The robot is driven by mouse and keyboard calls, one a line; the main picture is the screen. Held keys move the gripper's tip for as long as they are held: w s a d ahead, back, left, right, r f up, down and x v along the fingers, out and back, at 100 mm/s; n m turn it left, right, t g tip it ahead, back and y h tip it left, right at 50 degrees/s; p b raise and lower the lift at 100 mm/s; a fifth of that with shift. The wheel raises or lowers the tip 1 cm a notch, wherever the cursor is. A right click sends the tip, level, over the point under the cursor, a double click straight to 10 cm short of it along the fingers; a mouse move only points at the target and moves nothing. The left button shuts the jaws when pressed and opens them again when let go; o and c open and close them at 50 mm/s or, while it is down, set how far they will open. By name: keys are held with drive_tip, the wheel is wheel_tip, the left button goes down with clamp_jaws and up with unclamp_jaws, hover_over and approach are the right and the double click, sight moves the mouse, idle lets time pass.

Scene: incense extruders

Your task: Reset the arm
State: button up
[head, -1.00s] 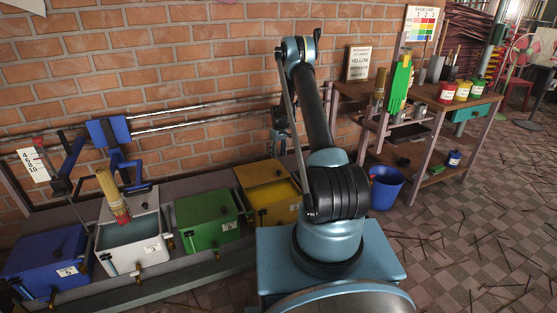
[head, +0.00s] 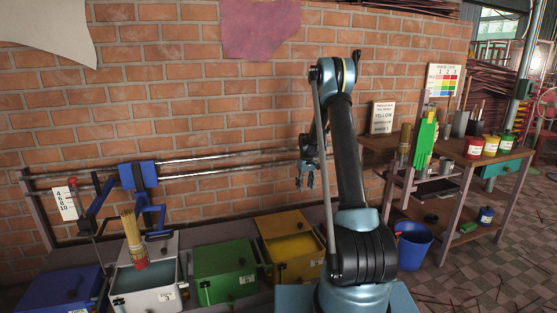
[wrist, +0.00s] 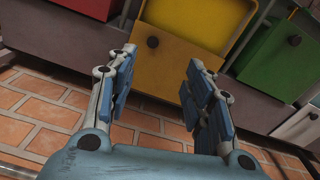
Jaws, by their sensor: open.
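My gripper (head: 305,178) hangs empty on my raised arm, above and behind the yellow box and in front of the brick wall. In the wrist view my gripper (wrist: 160,90) has its two fingers wide apart with nothing between them. The yellow box (wrist: 180,62) is beyond the fingertips there. In the head view the yellow box (head: 300,272) has its lid raised and yellow inside.
A green box (head: 222,270), a white box (head: 155,300) and a blue box (head: 55,292) stand in a row to the left. A bundle of sticks (head: 131,232) is held over the white box by a blue rail carriage (head: 138,176). A blue bucket (head: 413,245) and shelf (head: 465,160) stand right.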

drive_tip(key=s+d+r+m, duration=0.1)
drive_tip(key=s+d+r, duration=0.1)
drive_tip(key=s+r, duration=1.05)
drive_tip(key=s+d+r+m, duration=0.1)
drive_tip(key=s+r+m, duration=0.1)
drive_tip(key=s+r, duration=1.1)
drive_tip(key=s+f, duration=0.3)
drive_tip(key=s, duration=0.7)
drive_tip(key=s+d+f+m+t, duration=0.1)
drive_tip(key=s+f, duration=0.3)
drive_tip(key=s, duration=0.6)
drive_tip(key=s+f+m, duration=0.1)
drive_tip(key=s+f, duration=0.2)
drive_tip(key=s, duration=0.8)
drive_tip(key=shift+d+f+t, duration=0.3)
drive_tip(key=shift+f+t, duration=0.05)
drive_tip(key=shift+t, duration=0.05)
drive_tip(key=shift+w+f, duration=0.2)
drive_tip(key=shift+w, duration=0.3)
